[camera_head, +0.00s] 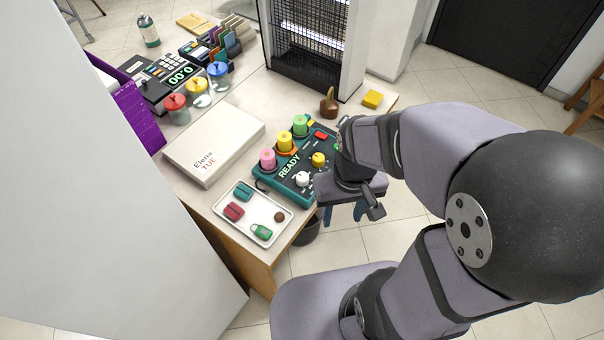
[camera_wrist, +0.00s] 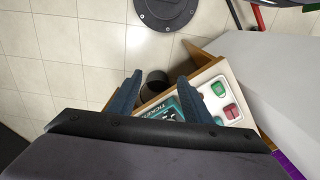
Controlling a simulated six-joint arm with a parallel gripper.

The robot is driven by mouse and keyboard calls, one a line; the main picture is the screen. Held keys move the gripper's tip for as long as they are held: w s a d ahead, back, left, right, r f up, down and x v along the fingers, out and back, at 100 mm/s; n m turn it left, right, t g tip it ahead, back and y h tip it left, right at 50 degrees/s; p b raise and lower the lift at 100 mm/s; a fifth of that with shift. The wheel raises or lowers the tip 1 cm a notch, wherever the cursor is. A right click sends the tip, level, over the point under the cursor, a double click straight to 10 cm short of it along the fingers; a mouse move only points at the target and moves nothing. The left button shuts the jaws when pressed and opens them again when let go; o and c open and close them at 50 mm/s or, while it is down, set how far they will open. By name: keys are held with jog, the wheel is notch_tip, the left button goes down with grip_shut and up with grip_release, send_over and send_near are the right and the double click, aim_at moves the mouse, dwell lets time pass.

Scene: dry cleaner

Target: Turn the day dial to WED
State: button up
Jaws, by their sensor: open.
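A teal machine (camera_head: 290,170) with a READY display sits at the table's front right edge. It carries a white knob (camera_head: 303,179) and a yellow knob (camera_head: 318,159); I cannot tell which is the day dial, and no day marks are legible. My gripper (camera_head: 343,214) points down just right of the machine, beyond the table edge, touching nothing visible. My arm hides the machine's right end. In the wrist view, the blue fingers (camera_wrist: 157,88) are spread apart and empty. Part of the machine (camera_wrist: 162,110), lettered TICKETS, shows between and below them; its knobs are hidden there.
A white tray (camera_head: 232,222) with several small items stands left of the machine. A white box (camera_head: 240,124) marked "Elena TUE" lies behind. Pink, yellow and green rolls stand along the machine's back. A dark bin (camera_head: 308,232) stands below the table edge. Floor to the right is clear.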

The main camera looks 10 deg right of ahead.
notch_tip(320, 180, down, 5)
jog(key=s+a+g+b, duration=0.1)
jog(key=b, duration=0.1)
jog(key=n+b, duration=0.3)
jog(key=n, duration=0.1)
send_near(302, 176)
jog(key=shift+t, duration=0.4)
jog(key=s+f, duration=0.1)
jog(key=f, duration=0.1)
jog(key=s+f, duration=0.1)
jog(key=f, duration=0.1)
jog(key=s+f, duration=0.1)
jog(key=f, duration=0.1)
jog(key=shift+s+d+f, duration=0.1)
jog(key=shift+s+d, duration=0.2)
jog(key=shift+d, duration=0.1)
jog(key=w, duration=0.1)
jog(key=w+r, duration=0.1)
jog(key=w+r+n, duration=0.1)
jog(key=shift+a+r, duration=0.25)
jog(key=r+n, duration=0.1)
jog(key=n, duration=0.1)
jog(key=r+n, duration=0.1)
jog(key=n, duration=0.1)
jog(key=shift+w+a+r, duration=0.1)
jog(key=shift+w+r, duration=0.2)
jog(key=shift+s+n, duration=0.3)
jog(key=shift+n, duration=0.8)
